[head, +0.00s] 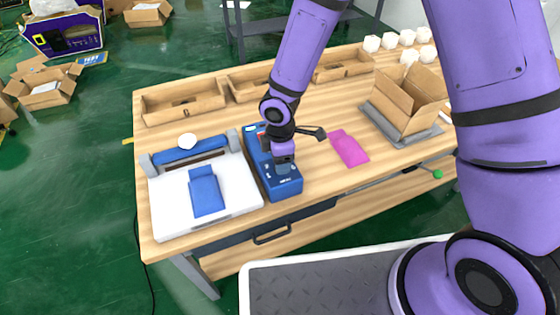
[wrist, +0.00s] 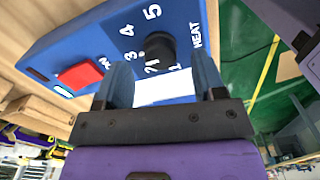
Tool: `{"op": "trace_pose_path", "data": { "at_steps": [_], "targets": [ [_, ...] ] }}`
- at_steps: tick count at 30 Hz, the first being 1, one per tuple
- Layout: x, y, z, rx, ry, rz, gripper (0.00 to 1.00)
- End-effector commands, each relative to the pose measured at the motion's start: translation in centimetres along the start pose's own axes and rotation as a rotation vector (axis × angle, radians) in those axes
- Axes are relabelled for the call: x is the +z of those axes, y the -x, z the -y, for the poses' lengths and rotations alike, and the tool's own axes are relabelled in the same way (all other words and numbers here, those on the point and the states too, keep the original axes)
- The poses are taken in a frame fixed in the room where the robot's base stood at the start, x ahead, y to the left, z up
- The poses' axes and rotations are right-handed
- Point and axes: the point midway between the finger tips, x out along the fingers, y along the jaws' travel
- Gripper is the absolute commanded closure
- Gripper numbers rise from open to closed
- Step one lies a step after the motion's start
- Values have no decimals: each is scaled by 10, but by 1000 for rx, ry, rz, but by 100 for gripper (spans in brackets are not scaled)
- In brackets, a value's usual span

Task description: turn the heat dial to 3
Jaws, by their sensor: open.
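The blue control box (head: 255,150) stands on the wooden table, just right of the white machine. In the wrist view its blue panel (wrist: 75,40) carries the black heat dial (wrist: 158,50), with the numbers 1 to 5 around it and the word HEAT beside it. I cannot tell clearly which number the dial points at. My gripper (wrist: 163,70) is open, its two fingers apart on either side of the dial's near part. I see no clear contact. In the head view my gripper (head: 284,160) is over the front part of the box and hides the dial.
A red switch (wrist: 80,74) is on the same panel. The white machine (head: 167,208) holds a blue pouch (head: 206,191). A pink pouch (head: 348,149) lies to the right, near an open cardboard box (head: 408,104). Wooden trays (head: 184,103) line the table's back.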

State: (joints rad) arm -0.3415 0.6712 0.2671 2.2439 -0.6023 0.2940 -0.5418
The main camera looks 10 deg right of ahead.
Motion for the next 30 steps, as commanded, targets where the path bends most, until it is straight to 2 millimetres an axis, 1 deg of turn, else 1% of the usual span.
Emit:
{"op": "trace_pose_path", "data": {
  "at_steps": [3,9,12,15,20,30],
  "targets": [
    [1,23,-1,4,-4,-3,37],
    [1,59,-1,4,-3,-1,37],
    [1,73,-1,3,-2,-1,37],
    [0,82,-1,3,-2,-1,37],
    [1,87,0,1,-1,0,37],
    [0,87,0,1,0,0,37]
  ]
}}
